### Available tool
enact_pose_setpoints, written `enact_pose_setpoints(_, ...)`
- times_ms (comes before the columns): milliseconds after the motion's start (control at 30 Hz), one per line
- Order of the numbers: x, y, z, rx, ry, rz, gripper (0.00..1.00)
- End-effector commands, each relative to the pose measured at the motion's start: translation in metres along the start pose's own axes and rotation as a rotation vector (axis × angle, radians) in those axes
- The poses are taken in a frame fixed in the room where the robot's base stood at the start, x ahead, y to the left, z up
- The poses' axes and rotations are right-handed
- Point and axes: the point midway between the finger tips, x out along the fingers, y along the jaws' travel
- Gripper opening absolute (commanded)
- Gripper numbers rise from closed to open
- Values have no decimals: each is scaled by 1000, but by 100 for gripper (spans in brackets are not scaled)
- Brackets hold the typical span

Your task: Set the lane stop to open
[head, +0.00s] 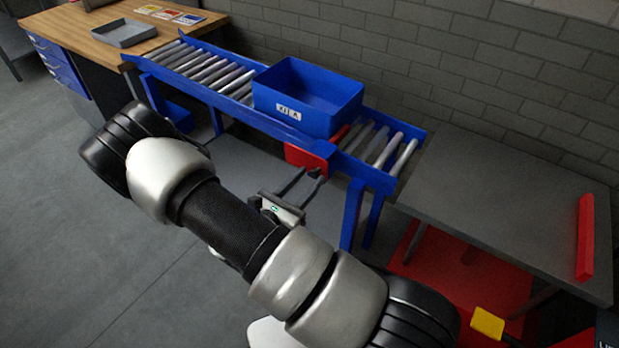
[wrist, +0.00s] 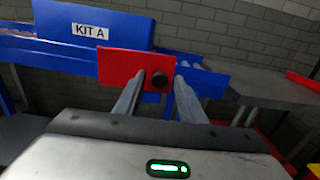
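A red strip (head: 340,133) shows beside the bin's right end, over the rollers. My gripper (head: 305,178) is in front of the plate. Whether the fingertips touch the plate is unclear.
The blue bin (head: 320,112) labelled KIT A stands on the conveyor (head: 215,75). A grey table (head: 500,215) with a red bar (head: 585,238) lies right. A wooden bench (head: 85,30) with a grey tray (head: 124,33) is at upper left. A brick wall runs behind.

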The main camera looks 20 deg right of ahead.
Motion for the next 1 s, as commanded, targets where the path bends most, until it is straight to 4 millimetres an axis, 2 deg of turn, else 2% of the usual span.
enact_pose_setpoints(133,10,0,0,0,1,0,37)
enact_pose_setpoints(433,12,0,0,0,0,0,37)
enact_pose_setpoints(600,12,0,0,0,0,0,8)
enact_pose_setpoints(667,12,0,0,0,0,0,0)
enact_pose_setpoints(867,8,0,0,0,1,2,0)
enact_pose_setpoints(1000,-17,2,0,-1,2,6,0)
